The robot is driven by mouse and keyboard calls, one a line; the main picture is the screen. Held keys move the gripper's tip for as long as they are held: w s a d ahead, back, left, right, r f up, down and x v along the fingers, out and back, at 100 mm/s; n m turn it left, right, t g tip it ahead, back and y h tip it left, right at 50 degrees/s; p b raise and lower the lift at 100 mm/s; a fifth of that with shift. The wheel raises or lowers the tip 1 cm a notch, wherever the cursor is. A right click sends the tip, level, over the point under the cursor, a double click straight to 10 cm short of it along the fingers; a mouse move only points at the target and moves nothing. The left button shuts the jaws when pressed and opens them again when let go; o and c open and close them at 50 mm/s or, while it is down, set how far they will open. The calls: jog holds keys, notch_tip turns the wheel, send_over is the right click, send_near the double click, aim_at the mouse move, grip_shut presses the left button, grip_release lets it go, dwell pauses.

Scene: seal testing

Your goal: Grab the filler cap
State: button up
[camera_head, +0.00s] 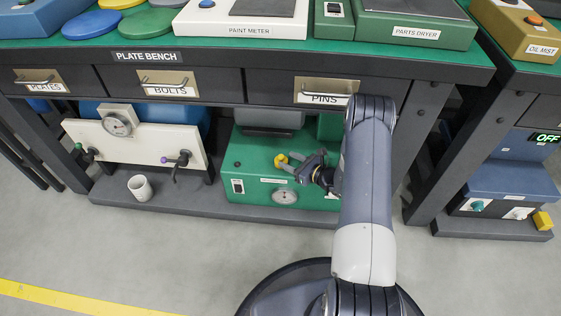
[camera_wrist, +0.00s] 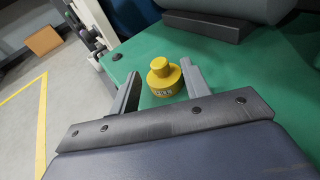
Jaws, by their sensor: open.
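The yellow filler cap (camera_wrist: 162,77) stands on top of the green machine (camera_wrist: 205,62) in the wrist view, with dark lettering on its side. It also shows in the head view (camera_head: 281,160) on the green machine (camera_head: 256,188), on the shelf under the bench. My gripper (camera_wrist: 160,82) is open, with one finger on each side of the cap. The left finger is clearly apart from the cap; the right finger is close to it, and I cannot tell if it touches. In the head view my gripper (camera_head: 293,167) reaches the cap from the right.
A grey cylindrical body (camera_wrist: 225,10) lies on the green machine just beyond the cap. The bench drawers (camera_head: 328,91) are above. A white panel with a gauge and taps (camera_head: 140,145) and a white mug (camera_head: 140,188) are to the left. Open floor (camera_head: 190,258) lies in front.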

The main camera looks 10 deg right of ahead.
aim_at(284, 158)
jog(key=b+x, duration=0.1)
jog(key=x, duration=0.3)
jog(key=shift+f+b, duration=0.15)
jog(key=shift+b, duration=0.2)
jog(key=shift+w+a, duration=0.2)
jog(key=shift+c, duration=0.2)
grip_shut()
